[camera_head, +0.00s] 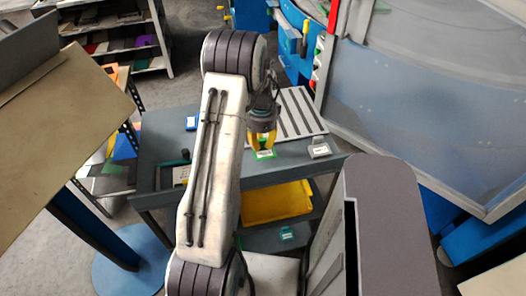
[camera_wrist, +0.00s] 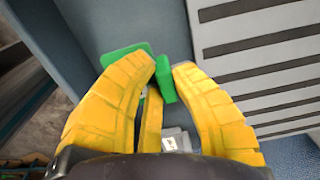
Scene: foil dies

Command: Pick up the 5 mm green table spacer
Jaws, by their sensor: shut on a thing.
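The green table spacer (camera_head: 265,154) shows below my gripper in the head view, with a white label on its face. In the wrist view a narrow green part (camera_wrist: 164,80) of it is between my yellow fingertips, and a flat green part beside it is partly covered by the left finger. I cannot tell for sure how the two parts join. My gripper (camera_head: 262,138) is shut on the narrow part; its fingertips also fill the wrist view (camera_wrist: 168,68). The spacer is over or on the grey table top (camera_head: 240,178); I cannot tell whether it touches.
A striped grey plate (camera_head: 292,118) lies right of the spacer. A grey labelled piece (camera_head: 319,149) sits near the table's right edge, and a blue piece (camera_head: 192,122) at the back left. A yellow bin (camera_head: 275,203) stands on the shelf below. A machine with a clear panel (camera_head: 430,110) bounds the right.

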